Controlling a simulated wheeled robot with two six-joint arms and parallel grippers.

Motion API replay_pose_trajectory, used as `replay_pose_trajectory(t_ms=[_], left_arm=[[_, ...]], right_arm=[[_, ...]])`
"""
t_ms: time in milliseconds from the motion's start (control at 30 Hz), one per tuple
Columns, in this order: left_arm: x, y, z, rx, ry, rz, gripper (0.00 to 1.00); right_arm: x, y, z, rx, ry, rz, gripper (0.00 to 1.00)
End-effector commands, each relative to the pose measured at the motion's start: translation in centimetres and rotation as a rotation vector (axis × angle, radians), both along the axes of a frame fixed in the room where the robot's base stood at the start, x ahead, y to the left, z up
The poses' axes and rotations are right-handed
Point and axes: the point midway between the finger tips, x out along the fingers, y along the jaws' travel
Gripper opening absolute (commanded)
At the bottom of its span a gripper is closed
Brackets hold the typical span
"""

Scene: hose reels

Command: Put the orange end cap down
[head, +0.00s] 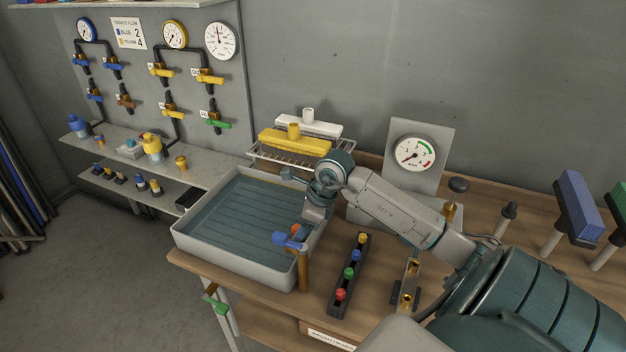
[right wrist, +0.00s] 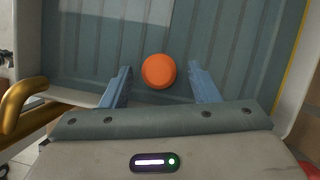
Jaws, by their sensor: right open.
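The orange end cap (right wrist: 158,71) shows as a round orange disc over the ribbed blue-grey floor of the tray in the right wrist view. In the head view it is a small orange patch (head: 296,229) under my right gripper, partly hidden. My right gripper (right wrist: 161,72) is open. Its two blue fingers stand on either side of the cap, with a clear gap on each side, so they do not hold it. In the head view the gripper points down inside the right side of the tray (head: 205,245). My left gripper is not in view.
A brass tap (head: 304,268) with a blue handle (head: 290,241) stands at the tray's front right corner, close to my gripper. A black strip (head: 350,275) with several coloured caps lies right of it. A rack (head: 262,152) with yellow and white pieces stands behind. The tray's left side is clear.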

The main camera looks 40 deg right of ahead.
Motion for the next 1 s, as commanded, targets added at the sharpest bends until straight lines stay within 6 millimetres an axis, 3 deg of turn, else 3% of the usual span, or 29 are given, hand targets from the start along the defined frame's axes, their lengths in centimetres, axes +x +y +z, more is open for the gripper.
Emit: replay_pose_trajectory(t_ms=[500,1000], left_arm=[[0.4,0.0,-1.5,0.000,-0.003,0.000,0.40],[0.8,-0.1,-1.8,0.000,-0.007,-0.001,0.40]], right_arm=[[-2.3,-1.8,6.8,-0.007,0.001,0.001,0.55],[-3.1,-2.3,9.3,0.000,0.001,0.000,0.55]])
